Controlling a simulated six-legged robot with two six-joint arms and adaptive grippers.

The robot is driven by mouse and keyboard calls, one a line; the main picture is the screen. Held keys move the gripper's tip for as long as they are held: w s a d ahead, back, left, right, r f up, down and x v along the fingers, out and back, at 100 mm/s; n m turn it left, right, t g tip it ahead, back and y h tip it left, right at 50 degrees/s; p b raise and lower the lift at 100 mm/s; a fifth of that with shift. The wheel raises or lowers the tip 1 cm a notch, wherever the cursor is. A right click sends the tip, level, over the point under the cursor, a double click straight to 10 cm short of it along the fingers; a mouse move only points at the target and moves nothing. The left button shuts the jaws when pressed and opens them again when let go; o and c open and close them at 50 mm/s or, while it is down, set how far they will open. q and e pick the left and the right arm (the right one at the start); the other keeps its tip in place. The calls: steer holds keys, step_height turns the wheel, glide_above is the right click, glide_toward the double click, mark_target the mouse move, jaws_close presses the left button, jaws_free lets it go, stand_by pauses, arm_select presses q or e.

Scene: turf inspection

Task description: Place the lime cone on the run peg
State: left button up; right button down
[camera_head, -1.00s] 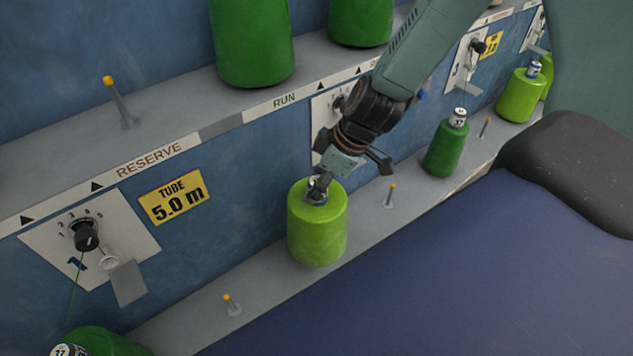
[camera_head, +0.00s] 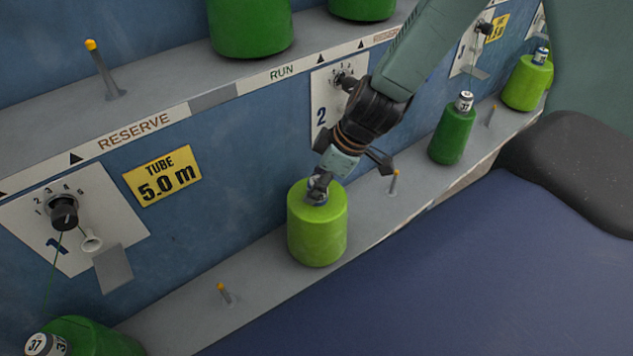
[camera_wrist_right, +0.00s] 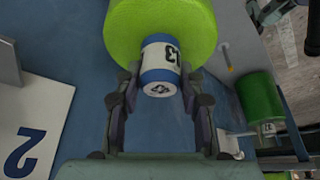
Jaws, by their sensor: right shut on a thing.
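The lime cone (camera_head: 317,235) hangs upright in the head view, in front of the lower shelf. My right gripper (camera_head: 318,190) is shut on its capped top. The right wrist view shows the fingers (camera_wrist_right: 157,85) on both sides of the white and blue core (camera_wrist_right: 159,64), with the lime body (camera_wrist_right: 160,25) beyond. I cannot tell whether the cone's base touches the shelf. The RUN label (camera_head: 282,71) is on the upper shelf edge. My left gripper is not in view.
Dark green cones stand on the upper shelf (camera_head: 250,28), on the lower shelf (camera_head: 452,134) and at bottom left (camera_head: 95,338). Another lime cone (camera_head: 526,84) is at far right. A bare peg (camera_head: 103,70) is above RESERVE. Dial plates (camera_head: 75,225) line the blue wall.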

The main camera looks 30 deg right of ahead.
steer(key=c, duration=0.8)
jaws_free()
steer(key=p+v, duration=0.4)
steer(key=p, duration=0.2)
steer(key=shift+a+r, duration=0.1)
steer(key=shift+r, duration=0.1)
steer(key=p+v, duration=0.8)
steer(key=p, duration=0.3)
steer(key=s+a+f+m+g+h, duration=0.1)
steer(key=s+a+f+m, duration=0.1)
steer(key=s, duration=0.5)
steer(key=s+a+f+m+g+h, duration=0.1)
steer(key=s+a+f+m, duration=0.1)
steer(key=s, duration=0.5)
steer(key=s+a+f+m+g+h, duration=0.1)
steer(key=s+a+f+m, duration=0.2)
steer(key=s+m, duration=0.2)
steer(key=s, duration=0.2)
steer(key=shift+s+f, duration=0.3)
